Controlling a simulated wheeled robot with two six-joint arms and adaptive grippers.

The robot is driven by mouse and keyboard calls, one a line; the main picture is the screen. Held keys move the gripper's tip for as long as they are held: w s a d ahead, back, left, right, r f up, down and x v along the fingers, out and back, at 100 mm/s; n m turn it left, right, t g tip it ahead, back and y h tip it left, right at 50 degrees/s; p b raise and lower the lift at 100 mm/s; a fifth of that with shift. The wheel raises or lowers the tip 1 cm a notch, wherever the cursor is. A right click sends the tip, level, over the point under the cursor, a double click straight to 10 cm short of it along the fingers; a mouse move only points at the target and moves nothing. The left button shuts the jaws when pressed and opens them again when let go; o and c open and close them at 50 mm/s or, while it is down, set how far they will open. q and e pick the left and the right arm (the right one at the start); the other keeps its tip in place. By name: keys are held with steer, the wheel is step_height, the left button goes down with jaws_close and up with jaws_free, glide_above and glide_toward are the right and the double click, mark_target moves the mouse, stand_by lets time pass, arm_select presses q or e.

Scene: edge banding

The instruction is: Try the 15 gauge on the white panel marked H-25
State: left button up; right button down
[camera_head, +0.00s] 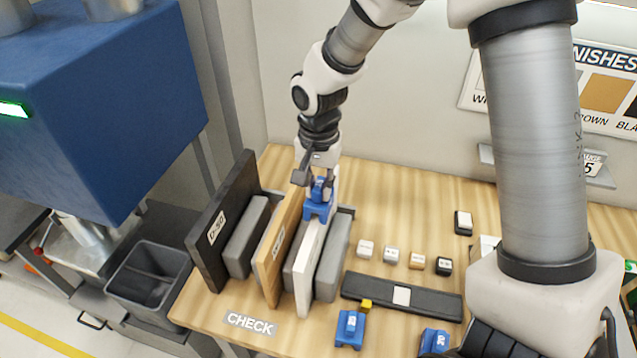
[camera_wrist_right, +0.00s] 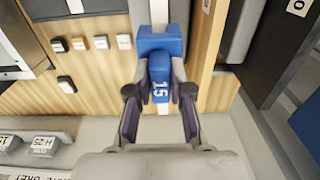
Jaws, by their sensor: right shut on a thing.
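The blue gauge marked 15 (camera_wrist_right: 160,72) is in my right gripper (camera_wrist_right: 160,100), whose two fingers are closed on it from either side. In the head view the gauge (camera_head: 318,207) is at the top far end of the white panel (camera_head: 308,268), below my right gripper (camera_head: 318,183). In the wrist view the white panel's edge (camera_wrist_right: 159,12) runs in line with the gauge. I cannot tell how fully the gauge sits over that edge. The panel's own mark is not readable. My left gripper is not in view.
Grey blocks (camera_head: 333,258) flank the white panel; a wooden panel (camera_head: 276,250) and a black panel (camera_head: 222,222) stand to its left. Two other blue gauges (camera_head: 350,329) (camera_head: 434,342) lie near the front. A dark tray (camera_head: 430,301) and several small blocks (camera_head: 391,255) lie to the right.

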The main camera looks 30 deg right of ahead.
steer(key=shift+w+d+f, duration=0.15)
steer(key=shift+w+d, duration=0.05)
steer(key=shift+w, duration=0.1)
steer(key=shift+s+a, duration=0.15)
steer(key=shift+s, duration=0.05)
steer(key=shift+w+f, duration=0.15)
steer(key=shift+f, duration=0.15)
steer(key=shift+f+b, duration=0.15)
steer(key=shift+b, duration=0.15)
stand_by(0.6)
